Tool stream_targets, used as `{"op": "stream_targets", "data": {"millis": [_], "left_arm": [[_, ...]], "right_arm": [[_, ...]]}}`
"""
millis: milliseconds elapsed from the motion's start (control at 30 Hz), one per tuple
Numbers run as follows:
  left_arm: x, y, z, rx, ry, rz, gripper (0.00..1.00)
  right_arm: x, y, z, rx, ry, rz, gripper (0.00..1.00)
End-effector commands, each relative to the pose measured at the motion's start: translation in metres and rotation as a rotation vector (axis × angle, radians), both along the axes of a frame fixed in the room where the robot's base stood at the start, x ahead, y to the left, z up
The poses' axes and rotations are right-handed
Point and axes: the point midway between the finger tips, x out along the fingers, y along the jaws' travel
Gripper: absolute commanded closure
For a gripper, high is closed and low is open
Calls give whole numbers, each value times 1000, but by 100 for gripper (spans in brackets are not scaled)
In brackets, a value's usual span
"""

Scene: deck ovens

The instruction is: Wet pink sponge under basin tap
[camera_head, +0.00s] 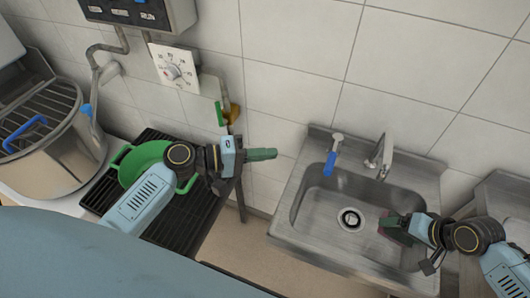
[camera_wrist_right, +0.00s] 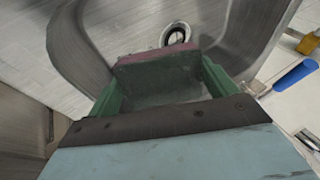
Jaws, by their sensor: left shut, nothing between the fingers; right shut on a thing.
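The steel basin (camera_head: 300,222) is at the right in the head view, with a round drain (camera_head: 351,219) in its floor. A curved tap spout (camera_head: 383,158) stands at its back rim, and a lever with a blue handle (camera_head: 330,164) is left of it. No water stream is visible. My right gripper (camera_head: 394,227) is shut on the pink sponge (camera_wrist_right: 158,57) over the right part of the basin, in front of the spout. The sponge is mostly hidden in the head view. My left gripper (camera_head: 262,154) is shut and empty, left of the basin.
A large steel pot (camera_head: 55,160) is at the far left. A white dial box (camera_head: 174,67) is on the tiled wall. A gap separates grate and basin.

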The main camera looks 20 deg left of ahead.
Motion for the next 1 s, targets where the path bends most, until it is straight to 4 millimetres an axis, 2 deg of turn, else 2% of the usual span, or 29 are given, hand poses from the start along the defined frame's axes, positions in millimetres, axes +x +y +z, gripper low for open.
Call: {"op": "stream_targets", "data": {"millis": [367,1000], "left_arm": [[0,0,1,0,0,0,100],[0,0,58,0,0,0,100]], "right_arm": [[0,0,1,0,0,0,33],[-26,-38,39,0,0,0,33]]}}
